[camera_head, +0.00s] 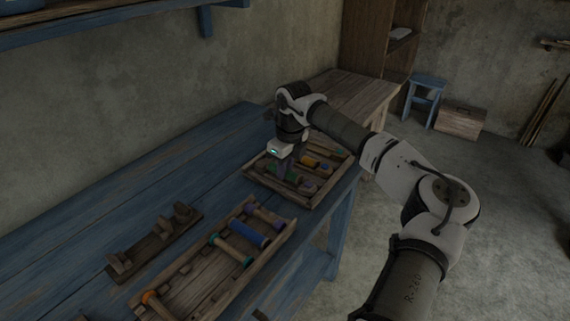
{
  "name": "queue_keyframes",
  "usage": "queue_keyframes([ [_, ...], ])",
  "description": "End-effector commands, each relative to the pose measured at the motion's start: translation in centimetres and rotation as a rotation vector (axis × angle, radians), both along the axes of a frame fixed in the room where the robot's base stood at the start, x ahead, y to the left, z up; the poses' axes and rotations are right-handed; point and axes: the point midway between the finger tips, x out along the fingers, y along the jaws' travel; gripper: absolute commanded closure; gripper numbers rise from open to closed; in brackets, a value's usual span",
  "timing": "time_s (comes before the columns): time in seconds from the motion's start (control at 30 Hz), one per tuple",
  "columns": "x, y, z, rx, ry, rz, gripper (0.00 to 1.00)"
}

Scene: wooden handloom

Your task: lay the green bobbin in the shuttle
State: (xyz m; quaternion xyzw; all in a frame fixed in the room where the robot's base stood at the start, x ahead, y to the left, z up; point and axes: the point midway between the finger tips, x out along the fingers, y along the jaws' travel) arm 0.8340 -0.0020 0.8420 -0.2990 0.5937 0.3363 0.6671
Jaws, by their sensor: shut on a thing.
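My gripper (284,170) points down into the far wooden tray (249,175) on the blue bench. It is shut on the green bobbin (297,178), which shows only in part beside the fingers, low in the tray. I cannot tell whether the bobbin still touches the tray floor. A dark wooden piece with upright blocks (155,243) lies on the bench at the left, apart from the gripper. I cannot tell for sure whether it is the shuttle or a stand.
The far tray also holds a yellow bobbin (309,161) and others. A nearer tray (172,272) holds a blue bobbin (247,234), a teal-ended one (231,249), an orange-ended one (158,305) and a purplish one (264,216). The bench (150,190) is clear along the wall.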

Motion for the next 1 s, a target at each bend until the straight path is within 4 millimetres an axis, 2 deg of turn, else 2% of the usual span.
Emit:
queue_keyframes([
  [0.1,0.0,0.0,-0.6,0.0,0.0,0.0,1.0],
  [0.37,0.0,0.0,-0.6,0.0,0.0,-0.001,1.0],
  [0.4,0.0,0.0,-0.6,0.0,0.0,-0.001,0.79],
  [0.57,0.0,0.0,-0.6,0.0,0.0,-0.001,0.58],
  [0.87,0.0,0.0,-0.5,-0.001,-0.001,-0.001,0.57],
  [1.0,0.0,-0.2,0.8,-0.001,-0.003,-0.002,0.57],
])
